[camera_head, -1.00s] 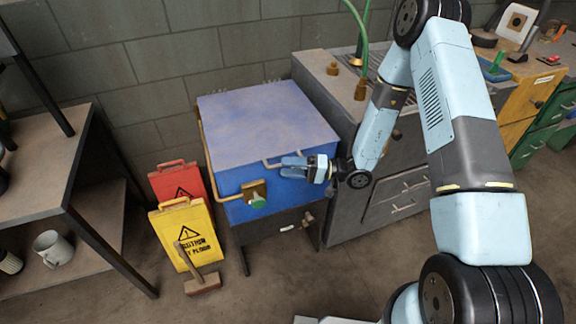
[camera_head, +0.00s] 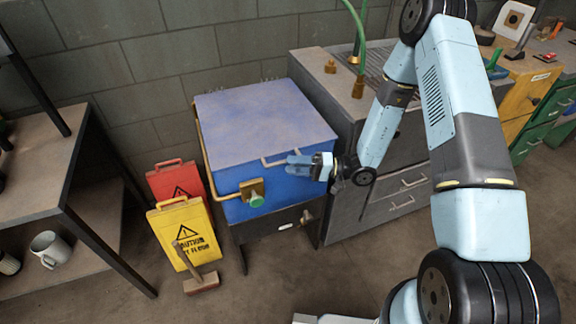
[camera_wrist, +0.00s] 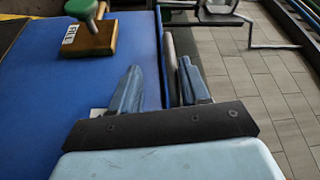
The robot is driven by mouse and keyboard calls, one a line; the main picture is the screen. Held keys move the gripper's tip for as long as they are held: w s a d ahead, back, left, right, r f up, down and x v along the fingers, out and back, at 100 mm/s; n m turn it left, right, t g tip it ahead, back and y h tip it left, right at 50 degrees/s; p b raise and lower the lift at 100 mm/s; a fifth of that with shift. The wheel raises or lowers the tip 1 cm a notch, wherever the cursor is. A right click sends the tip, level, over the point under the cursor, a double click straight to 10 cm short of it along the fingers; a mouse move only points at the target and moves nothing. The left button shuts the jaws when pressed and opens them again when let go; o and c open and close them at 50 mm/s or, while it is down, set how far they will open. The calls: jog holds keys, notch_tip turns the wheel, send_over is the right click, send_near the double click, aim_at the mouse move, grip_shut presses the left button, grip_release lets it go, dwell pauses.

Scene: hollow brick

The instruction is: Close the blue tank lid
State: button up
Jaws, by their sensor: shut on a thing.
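The blue tank (camera_head: 240,212) stands against the wall, and its lid (camera_head: 260,118) lies flat or nearly flat over the top. I cannot tell whether a small gap remains under the lid's front edge. A pale bar handle (camera_head: 268,163) sits at the lid's front right. My gripper (camera_head: 292,163) is at this handle in front of the tank. In the wrist view, the fingers of my gripper (camera_wrist: 160,78) stand on either side of the grey handle bar (camera_wrist: 171,48). The gripper is shut on the handle, though the contact is partly hidden.
A brass fitting with a green knob (camera_head: 254,195) projects from the tank's front. A grey sink cabinet (camera_head: 345,205) stands close at right.

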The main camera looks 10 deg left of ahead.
jog(key=w+d, duration=0.1)
jog(key=d, duration=1)
jog(key=shift+w+d+f, duration=0.3)
jog(key=shift+f, duration=0.15)
jog(key=shift+r, duration=0.1)
jog(key=s+d+r+n+g+h, duration=0.1)
jog(key=s+d+r+h, duration=0.15)
jog(key=r, duration=0.45)
jog(key=s+d+r+g+h, duration=0.1)
jog(key=s+d+r+h, duration=0.1)
jog(key=r+h, duration=0.35)
jog(key=s+d+r+n+g+h, duration=0.1)
jog(key=s+d+r+h, duration=0.15)
jog(key=r, duration=0.55)
jog(key=s+d+r+m+t+h, duration=0.2)
jog(key=s+d+r+t+h, duration=0.2)
jog(key=r, duration=0.5)
jog(key=s+d+r+m+t+h, duration=0.3)
jog(key=s+d+r+t+h, duration=0.1)
jog(key=s+d+r+t, duration=0.3)
jog(key=shift+s+d+r+m, duration=0.3)
jog(key=shift+s+d+r, duration=0.45)
jog(key=shift+r, duration=0.4)
